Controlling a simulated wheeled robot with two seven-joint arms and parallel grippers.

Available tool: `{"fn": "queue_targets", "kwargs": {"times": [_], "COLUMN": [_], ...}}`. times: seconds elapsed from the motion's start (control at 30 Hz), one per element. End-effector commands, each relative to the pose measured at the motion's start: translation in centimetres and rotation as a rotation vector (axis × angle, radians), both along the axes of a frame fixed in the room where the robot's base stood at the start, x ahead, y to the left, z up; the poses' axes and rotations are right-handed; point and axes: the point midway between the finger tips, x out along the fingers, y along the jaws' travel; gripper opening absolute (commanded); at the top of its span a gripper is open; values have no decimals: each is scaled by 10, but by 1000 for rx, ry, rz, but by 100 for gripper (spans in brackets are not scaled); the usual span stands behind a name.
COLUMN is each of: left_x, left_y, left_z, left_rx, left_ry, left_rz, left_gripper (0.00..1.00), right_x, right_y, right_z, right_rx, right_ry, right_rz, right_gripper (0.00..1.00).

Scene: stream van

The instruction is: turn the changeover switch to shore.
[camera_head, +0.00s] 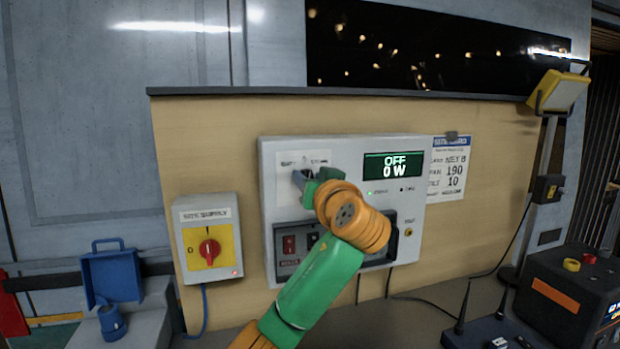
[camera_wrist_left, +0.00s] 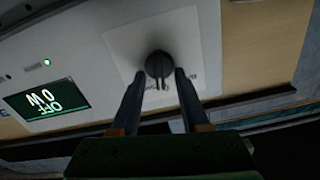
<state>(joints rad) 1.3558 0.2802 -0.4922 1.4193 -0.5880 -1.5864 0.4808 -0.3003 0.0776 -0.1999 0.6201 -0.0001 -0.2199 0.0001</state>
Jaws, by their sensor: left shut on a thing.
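The changeover switch is a dark round knob (camera_wrist_left: 158,66) on a white label plate (camera_head: 290,160) at the upper left of the grey power panel (camera_head: 340,147). My left gripper (camera_head: 305,180) is at the plate, its arm coming up from below in the head view. In the left wrist view its two fingers (camera_wrist_left: 159,82) are on either side of the knob, shut on it. The plate's small print is only partly readable, and the gripper hides the knob in the head view. The panel's display (camera_head: 393,165) reads OFF, 0 W. My right gripper is in neither view.
A grey box with a red rotary switch on yellow (camera_head: 209,252) is left of the panel. A blue socket with its lid up (camera_head: 109,275) is at the lower left. A paper notice (camera_head: 448,170) and a work lamp (camera_head: 558,92) are to the right. Cables hang below the panel.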

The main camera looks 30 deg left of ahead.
Motion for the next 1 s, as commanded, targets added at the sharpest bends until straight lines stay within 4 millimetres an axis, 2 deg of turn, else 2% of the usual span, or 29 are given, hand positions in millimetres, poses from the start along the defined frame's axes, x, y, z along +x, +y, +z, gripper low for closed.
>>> {"fn": "queue_targets", "kwargs": {"times": [0.5,1.0], "left_x": [3,4], "left_y": [-3,-3], "left_z": [0,-2], "left_rx": [272,400], "left_ry": [317,466], "left_rz": [-1,0], "left_gripper": [0,0], "right_x": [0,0], "right_y": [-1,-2], "right_z": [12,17], "right_rx": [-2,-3], "right_ry": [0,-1], "right_rz": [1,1], "right_gripper": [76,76]}}
